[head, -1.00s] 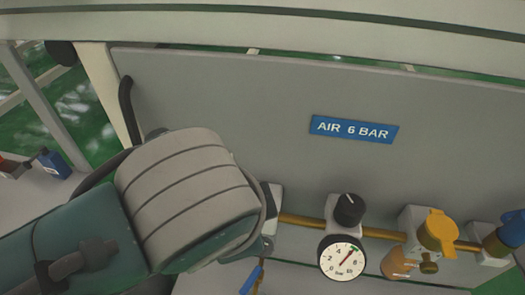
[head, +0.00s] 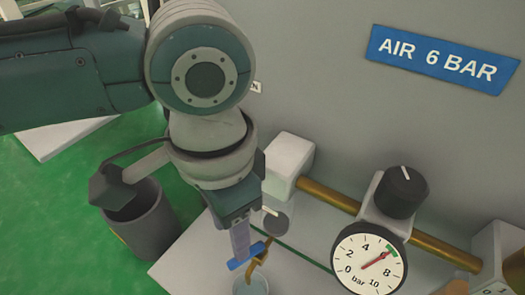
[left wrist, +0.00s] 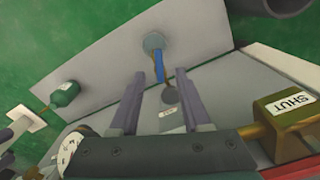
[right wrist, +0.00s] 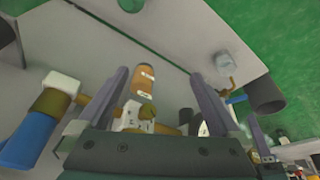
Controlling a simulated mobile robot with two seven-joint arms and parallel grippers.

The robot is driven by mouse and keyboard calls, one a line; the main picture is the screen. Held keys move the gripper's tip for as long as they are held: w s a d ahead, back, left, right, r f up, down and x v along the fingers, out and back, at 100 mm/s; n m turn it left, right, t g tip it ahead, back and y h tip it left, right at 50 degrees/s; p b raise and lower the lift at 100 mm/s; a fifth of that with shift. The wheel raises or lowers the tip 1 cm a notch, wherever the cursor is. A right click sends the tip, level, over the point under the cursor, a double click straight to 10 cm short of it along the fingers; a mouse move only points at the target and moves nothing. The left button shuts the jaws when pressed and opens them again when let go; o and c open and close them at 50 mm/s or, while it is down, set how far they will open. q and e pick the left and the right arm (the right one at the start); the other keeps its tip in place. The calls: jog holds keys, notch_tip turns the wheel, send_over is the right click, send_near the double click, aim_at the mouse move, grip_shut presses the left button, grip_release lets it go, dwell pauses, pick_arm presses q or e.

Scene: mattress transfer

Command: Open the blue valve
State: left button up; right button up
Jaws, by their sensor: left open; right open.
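The blue valve handle (head: 246,257) sits on a brass spout low in the head view, above a cup (head: 250,286). My left gripper (head: 243,243) points down just above the handle. In the left wrist view the open fingers (left wrist: 160,76) stand on either side of the blue handle (left wrist: 159,72), and I cannot tell whether they touch it. The handle also shows in the right wrist view (right wrist: 236,99), right of the right gripper.
A brass pipe (head: 330,196) runs along the grey panel with a black knob (head: 401,190) and a pressure gauge (head: 369,262). A blue "AIR 6 BAR" sign (head: 441,60) is above. A grey bin (head: 148,228) stands on the green floor at left.

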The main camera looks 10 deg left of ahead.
pick_arm(q)
jog(key=f+b, duration=0.2)
jog(key=f, duration=0.1)
jog(key=f+b, duration=0.3)
jog(key=f, duration=0.1)
jog(key=shift+d, duration=0.2)
jog(key=shift+r, duration=0.1)
grip_shut()
